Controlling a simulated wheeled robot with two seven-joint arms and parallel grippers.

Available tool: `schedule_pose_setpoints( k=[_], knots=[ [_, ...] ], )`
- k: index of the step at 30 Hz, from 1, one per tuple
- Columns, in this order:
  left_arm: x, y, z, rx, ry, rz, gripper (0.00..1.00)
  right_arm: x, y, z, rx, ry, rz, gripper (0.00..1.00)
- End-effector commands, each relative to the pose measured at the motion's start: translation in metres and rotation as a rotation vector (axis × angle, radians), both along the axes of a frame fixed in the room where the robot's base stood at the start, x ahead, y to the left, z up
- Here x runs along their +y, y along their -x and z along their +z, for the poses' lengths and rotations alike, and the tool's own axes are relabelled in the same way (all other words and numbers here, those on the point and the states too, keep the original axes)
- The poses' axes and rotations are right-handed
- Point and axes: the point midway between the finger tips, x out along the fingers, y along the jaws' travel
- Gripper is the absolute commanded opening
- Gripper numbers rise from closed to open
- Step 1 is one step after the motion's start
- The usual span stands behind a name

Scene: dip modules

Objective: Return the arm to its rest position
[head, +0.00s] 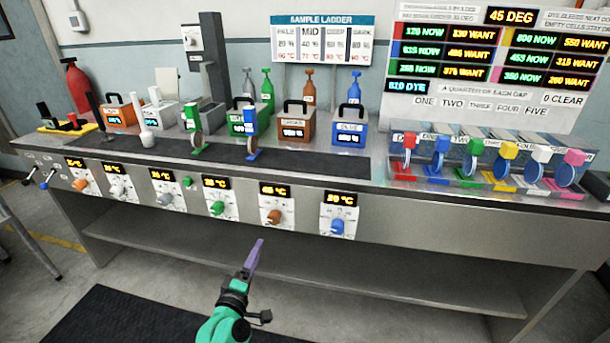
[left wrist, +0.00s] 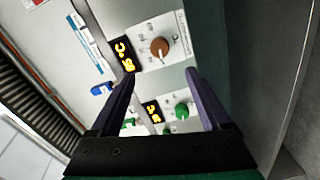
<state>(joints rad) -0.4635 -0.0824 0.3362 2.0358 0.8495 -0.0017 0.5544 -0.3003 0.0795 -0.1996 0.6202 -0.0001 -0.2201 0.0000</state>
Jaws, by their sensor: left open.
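My left gripper (head: 257,246) is in the lower middle of the head view, in front of the bench, with its purple fingers pointing up towards the bench front. It appears apart from the bench. In the left wrist view the two fingers of the left gripper (left wrist: 160,74) are spread, with nothing held between them. Beyond them that view shows an orange-brown knob (left wrist: 159,48) and a green knob (left wrist: 184,111) on the panel. My right gripper is not in view.
The bench (head: 330,180) carries a row of knobs and displays on its front, including a blue knob (head: 337,226). Dip modules with colored levers (head: 471,155) stand on top at right. A lower shelf (head: 300,265) runs beneath. A black mat (head: 110,320) lies on the floor.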

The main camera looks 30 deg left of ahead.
Motion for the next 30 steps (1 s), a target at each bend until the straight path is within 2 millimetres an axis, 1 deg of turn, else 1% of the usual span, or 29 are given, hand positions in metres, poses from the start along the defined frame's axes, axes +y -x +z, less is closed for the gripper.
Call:
schedule_pose_setpoints(
  k=[5,7,8,10,11,12,13,14,15,17,18,20,21,24,25,27,28,30],
  knots=[
    [-0.001,0.000,-0.002,0.009,-0.003,-0.003,0.81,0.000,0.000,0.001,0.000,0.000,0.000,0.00],
    [-0.008,-0.002,-0.016,0.060,-0.020,-0.022,0.81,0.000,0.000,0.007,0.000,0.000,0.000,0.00],
    [-0.013,-0.002,-0.027,0.101,-0.038,-0.037,0.81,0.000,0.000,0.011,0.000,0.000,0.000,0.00],
    [-0.032,0.000,-0.066,0.241,-0.101,-0.101,0.81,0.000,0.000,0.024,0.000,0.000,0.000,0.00],
    [-0.044,0.004,-0.087,0.316,-0.138,-0.141,0.81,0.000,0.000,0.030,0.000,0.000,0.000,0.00],
    [-0.060,0.013,-0.118,0.424,-0.198,-0.206,0.81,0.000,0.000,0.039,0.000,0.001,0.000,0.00],
    [-0.074,0.022,-0.141,0.509,-0.248,-0.264,0.81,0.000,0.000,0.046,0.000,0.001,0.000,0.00],
    [-0.087,0.034,-0.163,0.592,-0.302,-0.326,0.81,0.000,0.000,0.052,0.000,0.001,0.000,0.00],
    [-0.103,0.054,-0.192,0.698,-0.376,-0.415,0.81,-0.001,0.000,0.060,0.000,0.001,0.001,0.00],
    [-0.124,0.091,-0.230,0.852,-0.492,-0.562,0.81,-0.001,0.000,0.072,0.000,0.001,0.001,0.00],
    [-0.134,0.120,-0.252,0.950,-0.573,-0.670,0.81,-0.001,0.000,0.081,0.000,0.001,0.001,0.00],
    [-0.145,0.170,-0.279,1.087,-0.700,-0.841,0.81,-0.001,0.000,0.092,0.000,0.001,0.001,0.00],
    [-0.147,0.202,-0.292,1.165,-0.782,-0.954,0.81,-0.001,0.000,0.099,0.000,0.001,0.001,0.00],
    [-0.142,0.272,-0.310,1.307,-0.948,-1.196,0.81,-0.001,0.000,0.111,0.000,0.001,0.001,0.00],
    [-0.139,0.287,-0.312,1.335,-0.982,-1.249,0.81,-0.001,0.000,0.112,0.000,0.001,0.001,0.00],
    [-0.134,0.310,-0.316,1.375,-1.037,-1.336,0.81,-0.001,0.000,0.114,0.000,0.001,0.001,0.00],
    [-0.133,0.316,-0.317,1.385,-1.050,-1.357,0.81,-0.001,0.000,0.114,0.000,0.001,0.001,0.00],
    [-0.132,0.321,-0.319,1.392,-1.062,-1.376,0.81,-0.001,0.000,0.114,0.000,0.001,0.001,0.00]
  ],
)
